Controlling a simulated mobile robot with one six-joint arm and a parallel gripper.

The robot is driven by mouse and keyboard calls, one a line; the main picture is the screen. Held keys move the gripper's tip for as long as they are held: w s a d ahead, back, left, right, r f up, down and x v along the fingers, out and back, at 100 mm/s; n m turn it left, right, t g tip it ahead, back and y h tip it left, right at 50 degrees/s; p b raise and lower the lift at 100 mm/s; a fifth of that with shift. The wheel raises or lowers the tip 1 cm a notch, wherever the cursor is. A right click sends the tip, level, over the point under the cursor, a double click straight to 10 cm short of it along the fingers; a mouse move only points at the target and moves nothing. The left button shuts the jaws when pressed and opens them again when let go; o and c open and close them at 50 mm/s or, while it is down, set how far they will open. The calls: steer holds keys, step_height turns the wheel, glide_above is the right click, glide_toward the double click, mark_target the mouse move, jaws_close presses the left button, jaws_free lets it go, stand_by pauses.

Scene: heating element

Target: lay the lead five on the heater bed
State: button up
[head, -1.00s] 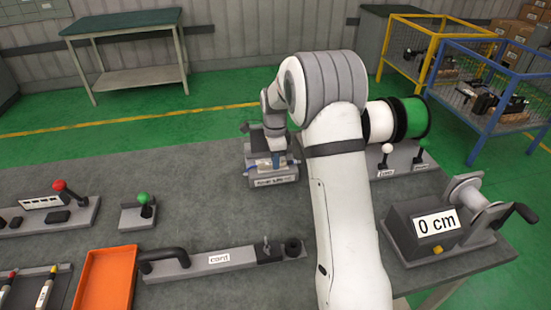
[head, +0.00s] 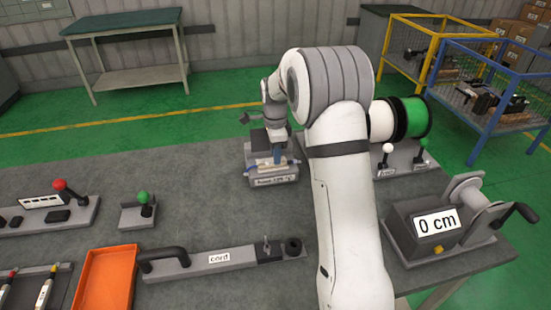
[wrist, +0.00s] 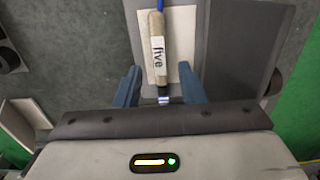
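The lead five (wrist: 157,45) is a tan sleeve with a white "five" label, a blue wire at its far end and a bare metallic tip at its near end. In the wrist view it lies along the cream heater bed (wrist: 185,57). My gripper (wrist: 157,73) is open, one blue finger on each side of the lead's near end, with gaps between. In the head view my gripper (head: 278,153) is over the heater (head: 272,179), partly hiding the bed. The heater's front label is too small to read surely.
A dark plate (wrist: 242,48) is right of the bed in the wrist view. White and green spools (head: 410,118), a winder (head: 435,227) marked 0 cm, a cord fixture (head: 218,259) and an orange tray (head: 105,280) stand around. The bench's middle is clear.

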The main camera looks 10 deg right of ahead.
steer(key=s+r+n, duration=0.4)
steer(key=s+r, duration=0.3)
steer(key=r, duration=0.6)
steer(key=s+f+n+t, duration=0.2)
steer(key=s+n, duration=1.2)
steer(key=s, duration=1.3)
steer(key=shift+f+t, duration=0.3)
steer(key=shift+t, duration=0.1)
